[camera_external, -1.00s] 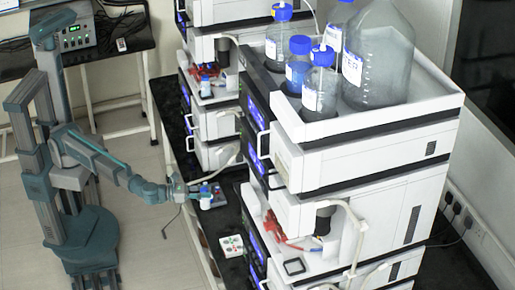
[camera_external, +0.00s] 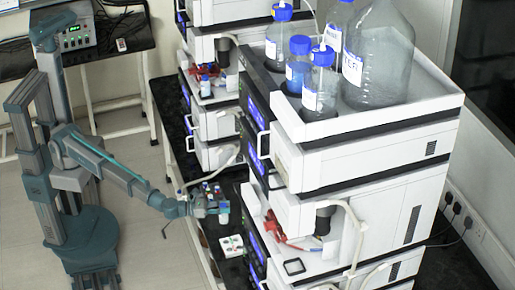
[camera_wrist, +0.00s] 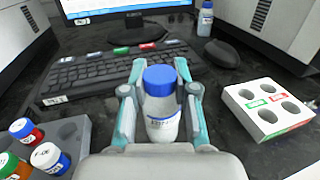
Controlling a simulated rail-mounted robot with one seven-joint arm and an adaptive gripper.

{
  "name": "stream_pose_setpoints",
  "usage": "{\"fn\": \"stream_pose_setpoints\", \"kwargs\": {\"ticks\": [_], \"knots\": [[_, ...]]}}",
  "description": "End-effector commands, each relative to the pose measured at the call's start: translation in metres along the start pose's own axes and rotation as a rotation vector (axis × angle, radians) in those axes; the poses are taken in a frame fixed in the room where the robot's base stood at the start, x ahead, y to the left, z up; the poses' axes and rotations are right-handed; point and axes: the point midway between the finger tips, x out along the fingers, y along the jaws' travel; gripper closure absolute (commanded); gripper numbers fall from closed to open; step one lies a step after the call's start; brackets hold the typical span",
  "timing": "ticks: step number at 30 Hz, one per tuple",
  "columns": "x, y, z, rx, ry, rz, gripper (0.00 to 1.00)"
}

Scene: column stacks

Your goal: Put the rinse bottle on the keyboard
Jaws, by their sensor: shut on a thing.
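The rinse bottle (camera_wrist: 161,122), white and translucent with a blue cap, stands upright between the fingers of my gripper (camera_wrist: 160,98). My gripper is shut on it. In the external view my gripper (camera_external: 212,208) holds the bottle (camera_external: 224,214) at the bench edge beside the instrument stack. Its height above the bench is hard to tell. The black keyboard (camera_wrist: 98,76) lies on the dark bench beyond the bottle, ahead and to the left in the wrist view. A green and a red label lie along its far edge. I cannot make out the keyboard in the external view.
A grey rack (camera_wrist: 79,150) with capped vials is at left. A white block (camera_wrist: 262,107) with holes is at right. A mouse (camera_wrist: 222,53), a monitor (camera_wrist: 120,12) and another blue-capped bottle (camera_wrist: 205,20) stand farther back. White instruments flank the bench.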

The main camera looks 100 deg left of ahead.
Motion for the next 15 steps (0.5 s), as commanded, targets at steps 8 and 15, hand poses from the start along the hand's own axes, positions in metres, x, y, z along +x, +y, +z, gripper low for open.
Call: {"fn": "stream_pose_setpoints", "kwargs": {"ticks": [8, 15], "knots": [[-0.0001, 0.0, -0.0013, 0.0, 0.0, 0.0, 0.92], [-0.0001, 0.0, -0.0023, 0.0, 0.0, 0.0, 0.47]]}}
